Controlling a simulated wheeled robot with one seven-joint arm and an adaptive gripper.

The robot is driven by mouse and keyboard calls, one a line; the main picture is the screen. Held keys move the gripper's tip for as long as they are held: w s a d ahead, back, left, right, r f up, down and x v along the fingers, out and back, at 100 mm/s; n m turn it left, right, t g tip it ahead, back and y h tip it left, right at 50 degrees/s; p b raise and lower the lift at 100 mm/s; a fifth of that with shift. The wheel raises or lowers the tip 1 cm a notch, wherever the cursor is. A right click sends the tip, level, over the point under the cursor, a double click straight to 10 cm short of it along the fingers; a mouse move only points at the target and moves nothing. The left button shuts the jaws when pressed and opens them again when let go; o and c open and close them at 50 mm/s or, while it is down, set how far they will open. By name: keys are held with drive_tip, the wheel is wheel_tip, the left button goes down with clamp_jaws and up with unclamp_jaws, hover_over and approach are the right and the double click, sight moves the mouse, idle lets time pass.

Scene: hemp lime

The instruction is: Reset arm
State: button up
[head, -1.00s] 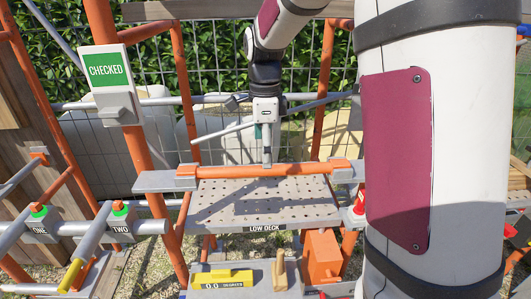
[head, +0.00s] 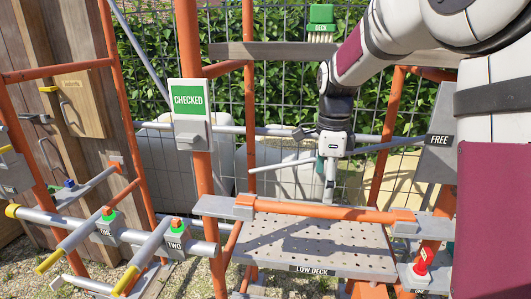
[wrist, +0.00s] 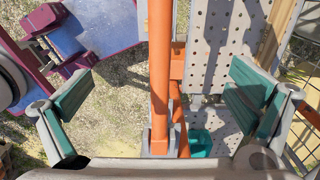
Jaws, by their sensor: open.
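Whether the fingertips touch the rail cannot be told from the head view.
An orange post bearing a green CHECKED sign (head: 190,100) stands left of my gripper. A grey FREE plate (head: 437,140) is to its right. Clamped pipes marked ONE (head: 106,229) and TWO (head: 175,240) are at lower left. A wire fence and hedge stand behind.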

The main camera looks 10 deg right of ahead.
drive_tip(key=shift+a+r+n, duration=0.1)
drive_tip(key=shift+r+n, duration=0.05)
drive_tip(key=shift+n, duration=0.15)
drive_tip(key=s+a+n+t+b, duration=0.2)
drive_tip(key=s+n, duration=0.5)
drive_tip(key=n, duration=0.4)
drive_tip(key=s+a+n+t+b, duration=0.3)
drive_tip(key=s+a+n+b, duration=0.2)
drive_tip(key=n, duration=0.6)
drive_tip(key=shift+s+f+t, duration=0.3)
drive_tip(key=shift+s+f, duration=0.15)
drive_tip(key=shift+s, duration=0.95)
